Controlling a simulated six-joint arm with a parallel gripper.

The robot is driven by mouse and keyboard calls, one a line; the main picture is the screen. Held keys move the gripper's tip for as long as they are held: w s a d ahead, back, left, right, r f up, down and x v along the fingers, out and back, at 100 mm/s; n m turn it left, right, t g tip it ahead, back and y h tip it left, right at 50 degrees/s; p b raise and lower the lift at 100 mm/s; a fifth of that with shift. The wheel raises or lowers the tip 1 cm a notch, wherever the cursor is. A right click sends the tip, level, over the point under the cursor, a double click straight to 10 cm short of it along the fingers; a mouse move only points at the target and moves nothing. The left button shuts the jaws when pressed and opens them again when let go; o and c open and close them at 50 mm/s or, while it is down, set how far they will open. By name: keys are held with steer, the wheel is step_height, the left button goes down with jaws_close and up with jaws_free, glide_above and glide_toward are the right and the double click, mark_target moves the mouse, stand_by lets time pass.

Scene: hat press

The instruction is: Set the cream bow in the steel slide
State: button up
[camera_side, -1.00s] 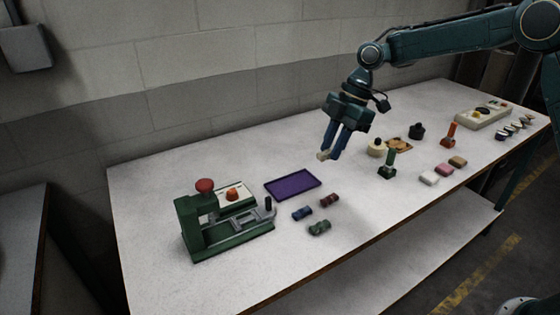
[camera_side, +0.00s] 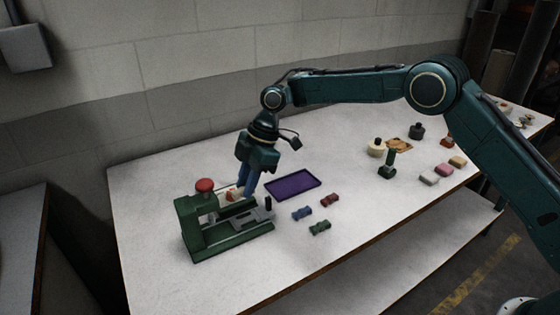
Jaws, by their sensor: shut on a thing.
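My gripper (camera_side: 244,195) points down over the back of the green hat press, just behind the steel slide (camera_side: 262,214). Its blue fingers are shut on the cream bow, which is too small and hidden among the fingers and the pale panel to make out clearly. The slide is a grey plate sticking out to the right from the press (camera_side: 205,240), with a dark upright knob (camera_side: 268,202) at its far end. The fingertips look above the slide; I cannot tell the exact gap.
A purple tray (camera_side: 293,185) lies right of the press. Blue (camera_side: 302,213), dark red (camera_side: 330,200) and green (camera_side: 320,228) bows lie in front of it. The press has a red knob (camera_side: 205,185) on top. A green stamp (camera_side: 389,165) and coloured blocks stand farther right.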

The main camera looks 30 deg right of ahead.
mark_target(245, 219)
steer(key=shift+f, duration=0.2)
steer(key=shift+f, duration=3.2)
steer(key=shift+f, duration=0.6)
steer(key=o, duration=1)
steer(key=shift+o, duration=0.2)
steer(key=shift+d+r, duration=0.1)
steer(key=v, duration=1.3)
steer(key=shift+d+r, duration=0.15)
steer(key=shift+r, duration=0.15)
